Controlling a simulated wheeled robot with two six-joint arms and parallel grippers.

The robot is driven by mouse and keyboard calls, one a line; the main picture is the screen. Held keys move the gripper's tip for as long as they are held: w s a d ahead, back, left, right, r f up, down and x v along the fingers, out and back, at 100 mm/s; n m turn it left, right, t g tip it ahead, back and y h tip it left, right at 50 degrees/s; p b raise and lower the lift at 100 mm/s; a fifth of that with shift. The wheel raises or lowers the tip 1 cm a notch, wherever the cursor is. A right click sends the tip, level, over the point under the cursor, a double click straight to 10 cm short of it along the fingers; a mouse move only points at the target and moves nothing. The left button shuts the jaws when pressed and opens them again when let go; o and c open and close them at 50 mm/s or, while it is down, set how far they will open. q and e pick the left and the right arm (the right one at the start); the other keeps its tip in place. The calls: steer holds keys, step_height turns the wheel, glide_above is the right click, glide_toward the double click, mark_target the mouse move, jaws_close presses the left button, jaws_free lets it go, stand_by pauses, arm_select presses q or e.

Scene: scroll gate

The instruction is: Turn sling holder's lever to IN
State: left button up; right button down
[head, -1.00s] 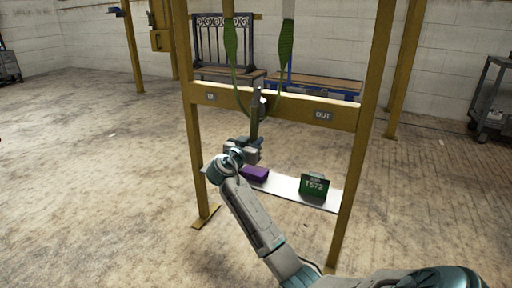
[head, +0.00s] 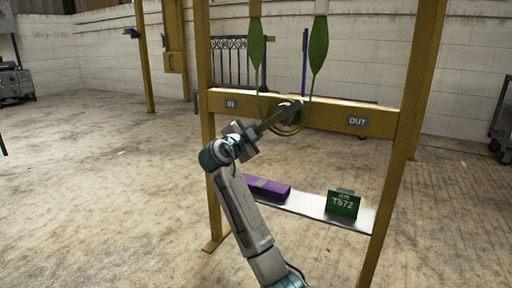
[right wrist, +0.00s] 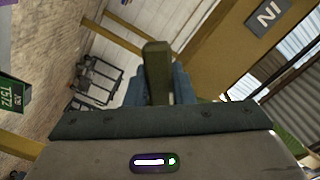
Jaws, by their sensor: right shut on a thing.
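The lever (head: 275,121) is an olive bar on a pivot in the yellow crossbeam (head: 330,117). It slants down and left from the pivot, towards the IN label (head: 231,104). The OUT label (head: 357,121) is on the beam's right part. My right gripper (head: 256,134) is shut on the lever's lower end. The right wrist view shows the lever's end (right wrist: 157,68) between blue fingers, and the IN label (right wrist: 269,14) at upper right. A green sling (head: 318,48) hangs in a loop around the pivot area. My left gripper is out of view.
Yellow posts (head: 409,150) flank the beam. Below it, a white shelf (head: 305,204) carries a purple box (head: 268,188) and a green T572 sign (head: 343,203). A dark railing (head: 229,65) stands behind the frame.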

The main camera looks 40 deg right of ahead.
steer(key=r+m, duration=0.1)
steer(key=w+r+m+b, duration=0.1)
steer(key=r+m, duration=0.1)
steer(key=shift+w+a+r+m+b, duration=0.1)
steer(key=shift+w+a+m+b, duration=0.15)
steer(key=shift+w+m+b, duration=0.1)
step_height(320, 180, up, 2)
steer(key=shift+w+a+m+b, duration=0.15)
steer(key=shift+m+b, duration=0.2)
steer(key=shift+m, duration=0.7)
steer(key=shift+r+m, duration=0.85)
steer(key=shift+m, duration=0.05)
steer(key=c, duration=1.3)
jaws_free()
steer(key=shift+o, duration=0.3)
steer(key=shift+a, duration=0.1)
